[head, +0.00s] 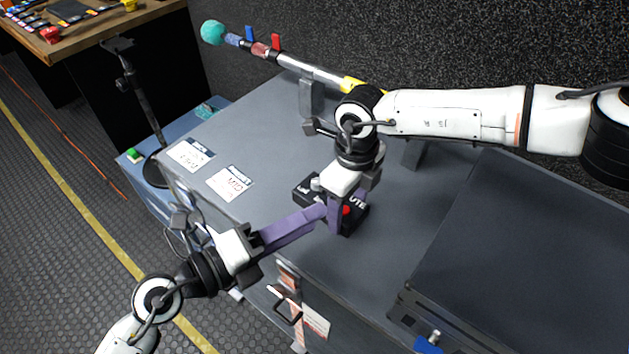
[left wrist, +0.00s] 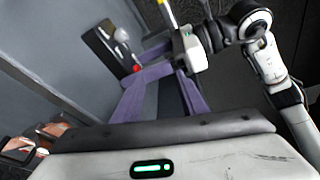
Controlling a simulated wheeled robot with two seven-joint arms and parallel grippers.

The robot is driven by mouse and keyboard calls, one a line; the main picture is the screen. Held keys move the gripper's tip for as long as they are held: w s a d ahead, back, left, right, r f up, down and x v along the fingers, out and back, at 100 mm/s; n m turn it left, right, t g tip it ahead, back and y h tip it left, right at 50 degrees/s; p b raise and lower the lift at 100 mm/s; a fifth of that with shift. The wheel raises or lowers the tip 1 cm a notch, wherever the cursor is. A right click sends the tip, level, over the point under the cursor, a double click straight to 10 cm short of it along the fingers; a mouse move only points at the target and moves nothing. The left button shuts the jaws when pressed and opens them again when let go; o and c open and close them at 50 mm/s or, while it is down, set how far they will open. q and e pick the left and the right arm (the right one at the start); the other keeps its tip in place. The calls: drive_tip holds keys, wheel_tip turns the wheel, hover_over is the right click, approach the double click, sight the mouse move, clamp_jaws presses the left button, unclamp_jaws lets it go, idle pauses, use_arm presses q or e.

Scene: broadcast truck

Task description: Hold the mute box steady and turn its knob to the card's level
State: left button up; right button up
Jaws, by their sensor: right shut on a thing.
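The black mute box (head: 357,216) lies on the grey counter. Lettering ending in "UTE", a red button (head: 346,210) and a small pale part, probably the knob (head: 315,184), show on its top. My right gripper (head: 335,220) comes down over the box and is shut on it; its purple fingers hide the middle. My left gripper (head: 322,212) reaches in from the lower left, its fingertips close to the box's near side. In the left wrist view its fingers (left wrist: 160,88) are apart with a gap between. Contact with the box is unclear. Two white printed cards (head: 190,155) (head: 230,183) lie left of the box; their level is unreadable.
A microphone boom (head: 315,72) with a teal ball end rests on stands behind. A dark case (head: 535,240) fills the right of the counter. A black stand (head: 145,100) stands at the left. Bare counter lies behind the cards.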

use_arm(q)
drive_tip(key=n, duration=0.4)
drive_tip(key=n+t+y, duration=0.2)
drive_tip(key=n+t, duration=0.2)
drive_tip(key=n, duration=1.5)
approach(314, 186)
drive_tip(key=shift+s+d+r, duration=0.1)
drive_tip(key=shift+s+r, duration=0.25)
drive_tip(key=shift+s, duration=0.15)
drive_tip(key=shift+w+f+n, duration=0.25)
drive_tip(key=shift+f+n, duration=0.15)
drive_tip(key=shift+n, duration=0.4)
drive_tip(key=x, duration=1.1)
drive_tip(key=shift+w+r, duration=0.1)
drive_tip(key=shift+w, duration=0.3)
clamp_jaws()
drive_tip(key=shift+t+y, duration=0.3)
